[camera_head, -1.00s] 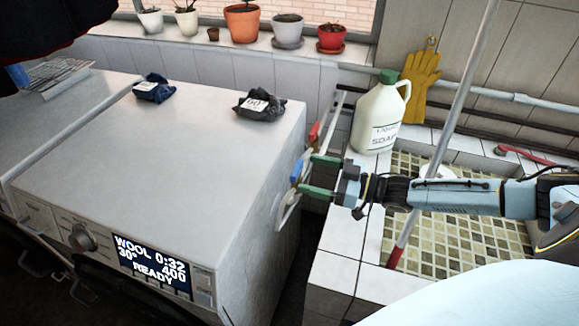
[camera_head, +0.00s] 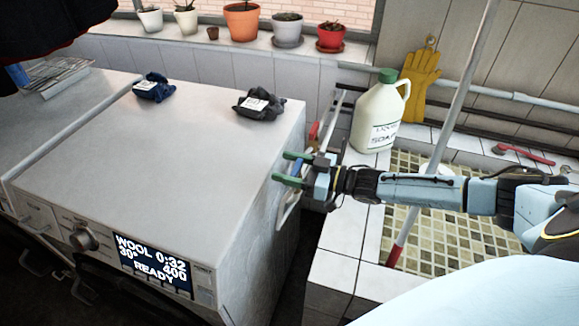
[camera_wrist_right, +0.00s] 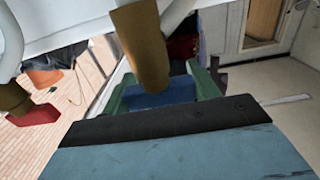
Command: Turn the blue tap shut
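The blue tap handle (camera_head: 295,168) is beside the right side of the washing machine, largely covered by my right gripper (camera_head: 291,168). The gripper's two green fingers are spread, one on each side of the handle. In the right wrist view the blue handle (camera_wrist_right: 155,97) lies between the green fingers (camera_wrist_right: 162,90), under a brass tap stem (camera_wrist_right: 142,45) that partly hides it. I cannot tell whether the fingers touch it. My left gripper is out of view.
A red tap handle (camera_head: 313,132) is just behind; it also shows in the right wrist view (camera_wrist_right: 35,115). The washing machine (camera_head: 190,120) stands left. A soap jug (camera_head: 377,120), a tiled sink (camera_head: 440,240) and a leaning pole (camera_head: 455,110) are right.

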